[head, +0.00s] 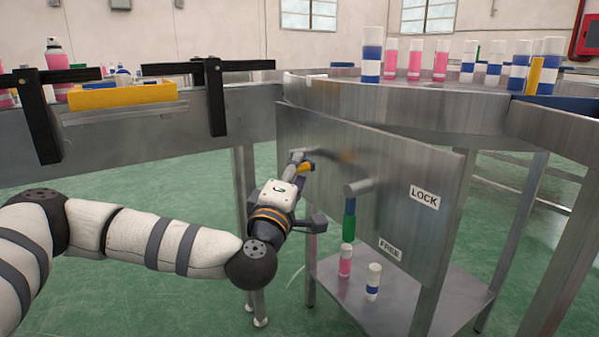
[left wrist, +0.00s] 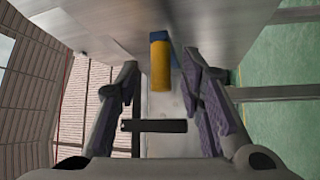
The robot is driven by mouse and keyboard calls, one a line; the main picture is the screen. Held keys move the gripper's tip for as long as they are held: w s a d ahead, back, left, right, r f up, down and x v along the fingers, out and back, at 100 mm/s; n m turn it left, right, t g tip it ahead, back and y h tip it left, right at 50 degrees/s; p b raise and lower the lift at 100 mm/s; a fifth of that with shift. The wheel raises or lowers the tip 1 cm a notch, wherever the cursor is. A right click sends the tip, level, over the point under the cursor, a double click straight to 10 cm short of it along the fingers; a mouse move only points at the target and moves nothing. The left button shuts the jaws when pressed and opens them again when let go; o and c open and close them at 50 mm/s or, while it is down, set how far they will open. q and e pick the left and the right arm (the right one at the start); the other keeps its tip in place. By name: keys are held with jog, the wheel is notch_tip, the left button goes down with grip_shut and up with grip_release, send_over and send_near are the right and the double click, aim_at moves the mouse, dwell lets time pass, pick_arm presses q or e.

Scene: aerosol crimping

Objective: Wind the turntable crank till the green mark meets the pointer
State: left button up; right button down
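The crank is on the upright steel panel (head: 380,150) under the round turntable (head: 400,100). Its grip is yellow with a blue part (head: 306,168), and it also shows in the left wrist view (left wrist: 160,66). My left gripper (head: 308,194) is at the crank with its fingers apart. In the wrist view the yellow grip stands between and ahead of the fingers (left wrist: 163,88), with gaps on both sides. A yellow upright piece (head: 534,76), perhaps the pointer, stands at the turntable's right. A thin green piece (head: 477,53), perhaps the mark, shows among the cans at the back. My right gripper is not in view.
Several cans stand on the turntable. Two cans stand on the lower shelf (head: 400,300). A yellow tray (head: 122,94) is on the left bench.

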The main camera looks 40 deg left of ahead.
pick_arm(q)
jog(key=shift+x, duration=0.85)
jog(key=shift+c, duration=0.2)
grip_shut()
jog(key=shift+w, duration=0.1)
